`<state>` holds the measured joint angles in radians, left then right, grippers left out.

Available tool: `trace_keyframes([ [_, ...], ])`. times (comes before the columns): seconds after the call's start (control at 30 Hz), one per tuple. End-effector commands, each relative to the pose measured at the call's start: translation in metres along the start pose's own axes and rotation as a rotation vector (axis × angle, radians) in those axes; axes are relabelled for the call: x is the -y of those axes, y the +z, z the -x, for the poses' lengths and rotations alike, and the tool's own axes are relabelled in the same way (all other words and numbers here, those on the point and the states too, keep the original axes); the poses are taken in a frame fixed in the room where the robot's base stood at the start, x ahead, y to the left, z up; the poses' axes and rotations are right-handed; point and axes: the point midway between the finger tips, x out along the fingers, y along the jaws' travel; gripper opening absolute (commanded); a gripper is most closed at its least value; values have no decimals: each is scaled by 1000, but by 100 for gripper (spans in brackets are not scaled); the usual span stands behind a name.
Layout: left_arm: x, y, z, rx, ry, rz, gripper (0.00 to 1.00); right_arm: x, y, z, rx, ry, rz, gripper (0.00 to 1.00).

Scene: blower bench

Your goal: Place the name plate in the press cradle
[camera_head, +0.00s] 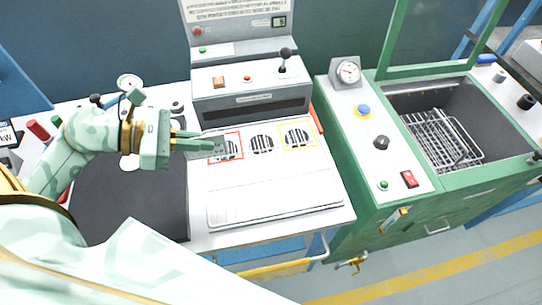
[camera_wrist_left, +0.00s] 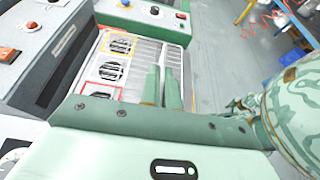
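My left gripper (camera_head: 203,142) reaches in from the left over the pale press bench top. Its two green fingers are close together on a thin grey plate, which looks like the name plate (camera_head: 218,148) and sticks out past the fingertips. In the left wrist view the fingers (camera_wrist_left: 162,85) stand close together with a pale, thin edge between them. The plate hangs over the red-framed slotted spot (camera_head: 233,152) and partly covers it. Which part is the press cradle is not certain. I cannot make out my right gripper in either view.
A grey press housing (camera_head: 250,100) with a black-knobbed lever stands behind the bench top. A yellow-framed slotted spot (camera_head: 299,137) lies to the right. A green machine (camera_head: 372,175) with a wire basket (camera_head: 440,138) stands further right. A dark mat (camera_head: 125,205) lies at left.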

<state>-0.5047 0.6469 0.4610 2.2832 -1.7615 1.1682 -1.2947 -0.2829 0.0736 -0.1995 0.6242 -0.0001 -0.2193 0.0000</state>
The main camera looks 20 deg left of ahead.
Motion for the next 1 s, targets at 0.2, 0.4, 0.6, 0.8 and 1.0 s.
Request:
trace_keyframes([
  [0.2, -13, -2, -43, 6, 0, -6, 0, 6, 20, -7, 29, -8, 1, 51],
  [0.4, -29, -14, -104, 4, 1, 2, 0, 8, 29, -16, 45, -12, 2, 51],
  [0.6, -36, -33, -138, 1, 1, 0, 0, 4, 28, -24, 47, -8, 5, 51],
  [0.8, -39, -43, -157, 1, 0, 0, 0, 2, 28, -30, 46, -6, 6, 51],
  [1.0, -39, -70, -167, 0, 0, 0, 0, 3, 32, -39, 53, -8, 5, 51],
])
